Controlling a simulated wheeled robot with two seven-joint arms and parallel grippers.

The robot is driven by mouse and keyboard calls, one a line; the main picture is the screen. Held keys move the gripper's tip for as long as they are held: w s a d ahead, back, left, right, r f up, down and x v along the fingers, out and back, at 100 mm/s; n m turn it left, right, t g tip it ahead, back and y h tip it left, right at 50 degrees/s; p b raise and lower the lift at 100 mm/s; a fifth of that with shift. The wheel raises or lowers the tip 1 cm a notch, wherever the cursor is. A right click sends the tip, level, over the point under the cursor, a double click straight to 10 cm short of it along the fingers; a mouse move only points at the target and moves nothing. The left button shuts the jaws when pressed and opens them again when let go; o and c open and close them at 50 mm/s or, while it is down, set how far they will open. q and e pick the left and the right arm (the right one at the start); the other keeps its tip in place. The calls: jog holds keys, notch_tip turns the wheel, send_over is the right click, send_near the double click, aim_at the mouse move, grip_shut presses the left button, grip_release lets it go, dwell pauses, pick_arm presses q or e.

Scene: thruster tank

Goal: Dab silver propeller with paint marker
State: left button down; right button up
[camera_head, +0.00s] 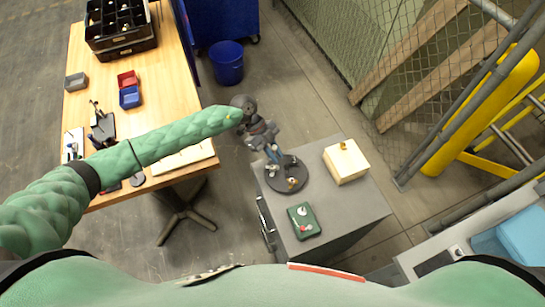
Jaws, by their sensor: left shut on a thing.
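My left arm comes in from the left, and its gripper (270,150) is over the left back part of a grey cabinet top. It is shut on a slim blue and pale thing, which looks like the paint marker (273,155) and points down. Just below it a dark round base (287,181) stands on the cabinet, with small metallic parts on it. The gripper hides part of this base. I cannot clearly make out the silver propeller, nor whether the marker touches anything. My right gripper is not in view.
On the grey cabinet (345,207) are a pale wooden block (346,163) with a small brass-coloured piece on top and a green case (304,220). The cabinet's right front is clear. A wooden workbench (168,73) holds red and blue bins. A yellow post (478,125) stands right.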

pick_arm(q)
jog(key=n+t, duration=0.1)
jog(key=n+t+h, duration=0.1)
jog(key=n, duration=0.1)
jog(key=n+t+h, duration=0.1)
jog(key=n, duration=0.1)
jog(key=shift+w+d+r, duration=0.15)
jog(key=shift+w+r, duration=0.15)
jog(key=shift+r, duration=0.1)
jog(key=f+n+b, duration=0.1)
jog(key=f+n+t+h+b, duration=0.1)
jog(key=f+t+b, duration=0.1)
jog(key=shift+w+d+f+n+b, duration=0.15)
jog(key=shift+w+f+n+b, duration=0.1)
jog(key=shift+f+n+b, duration=0.15)
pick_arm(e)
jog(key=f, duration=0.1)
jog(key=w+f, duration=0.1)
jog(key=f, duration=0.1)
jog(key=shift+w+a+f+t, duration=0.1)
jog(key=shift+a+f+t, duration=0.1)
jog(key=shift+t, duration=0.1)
pick_arm(q)
jog(key=shift+p, duration=0.3)
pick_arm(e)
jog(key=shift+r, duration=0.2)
